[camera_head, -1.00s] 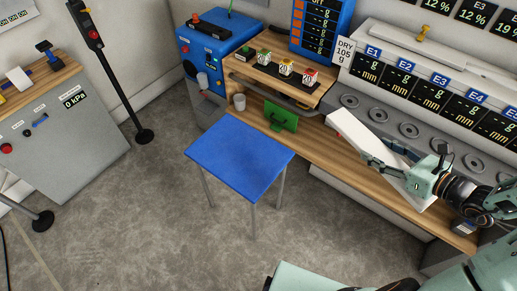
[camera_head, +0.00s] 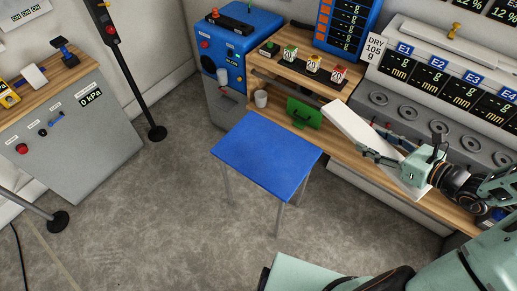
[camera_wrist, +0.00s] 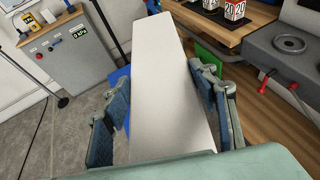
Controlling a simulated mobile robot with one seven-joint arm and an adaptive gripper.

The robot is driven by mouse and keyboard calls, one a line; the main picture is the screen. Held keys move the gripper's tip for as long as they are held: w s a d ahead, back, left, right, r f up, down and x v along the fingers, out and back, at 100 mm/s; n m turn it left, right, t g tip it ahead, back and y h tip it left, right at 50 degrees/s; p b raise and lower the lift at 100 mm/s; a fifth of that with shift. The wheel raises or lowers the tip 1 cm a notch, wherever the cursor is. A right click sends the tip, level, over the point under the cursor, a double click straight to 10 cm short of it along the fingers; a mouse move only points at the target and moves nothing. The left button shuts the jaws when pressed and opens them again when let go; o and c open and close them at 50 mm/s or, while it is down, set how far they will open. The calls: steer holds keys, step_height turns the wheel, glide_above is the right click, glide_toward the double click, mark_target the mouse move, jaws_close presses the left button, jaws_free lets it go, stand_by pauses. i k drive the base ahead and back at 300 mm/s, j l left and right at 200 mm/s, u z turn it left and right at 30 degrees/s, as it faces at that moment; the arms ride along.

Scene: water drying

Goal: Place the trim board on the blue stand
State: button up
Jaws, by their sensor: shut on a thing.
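The trim board, a long white plank (camera_head: 355,128), is held by my gripper (camera_head: 385,155) above the wooden bench, to the right of the blue stand. In the wrist view the board (camera_wrist: 165,75) runs lengthwise between the two fingers of my gripper (camera_wrist: 158,110) and points away from me. The blue stand (camera_head: 265,155) has a flat, bare square top on thin legs and stands on the floor in front of the bench. In the wrist view only slivers of blue, probably the stand, show behind the board.
A green holder (camera_head: 304,112) and a white cup (camera_head: 261,98) are on the wooden bench (camera_head: 440,215) behind the stand. A blue machine (camera_head: 235,50) stands at the back. A grey cabinet (camera_head: 80,135) and a post (camera_head: 130,75) are at left. Grey floor is clear around the stand.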

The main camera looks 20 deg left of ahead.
mark_target(268, 158)
steer(key=j, duration=0.8)
steer(key=k+j, duration=0.15)
steer(key=j, duration=0.6)
steer(key=u, duration=0.05)
